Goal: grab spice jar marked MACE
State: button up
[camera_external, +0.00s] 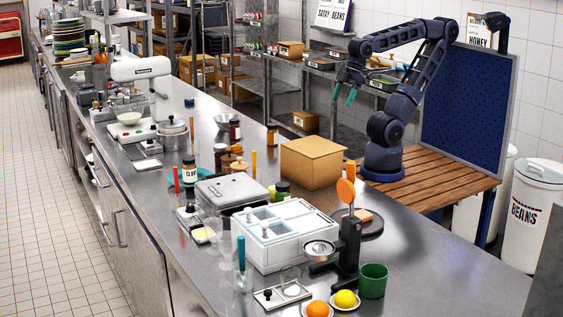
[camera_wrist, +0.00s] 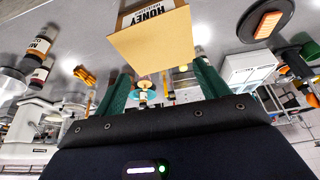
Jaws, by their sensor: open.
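My gripper (camera_external: 344,94) is raised behind the cardboard box, near the wire shelving in the external view. Its green fingers stand apart with nothing between them in the wrist view (camera_wrist: 163,68). A small dark jar (camera_external: 272,136) with an orange-brown label stands on the counter left of the box. A larger dark red jar (camera_external: 235,131) stands farther left. These seem to be the two jars at the left of the upside-down wrist view, one with a cream label (camera_wrist: 40,46) that seems to start with M. I cannot read MACE for certain on any jar.
The cardboard box (camera_external: 312,163) stands on the counter nearest my arm. A jar marked CLO (camera_external: 189,171), a white mixer (camera_external: 143,75), a white tub unit (camera_external: 285,235) and a green cup (camera_external: 373,281) crowd the counter.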

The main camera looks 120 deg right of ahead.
jog(key=shift+o, duration=0.4)
dwell(0.3)
jog(key=n+g+h, duration=0.3)
jog(key=n+h, duration=0.3)
jog(key=n, duration=1.4)
send_near(275, 126)
jog(key=x, duration=0.3)
jog(key=shift+w+d+f, duration=0.2)
jog(key=shift+d+f, duration=0.1)
jog(key=shift+f, duration=0.35)
jog(key=shift+x, duration=2.35)
jog(key=shift+s+d+f, duration=0.15)
jog(key=shift+d+f, duration=0.8)
jog(key=shift+f, duration=0.35)
jog(key=shift+x, duration=1.05)
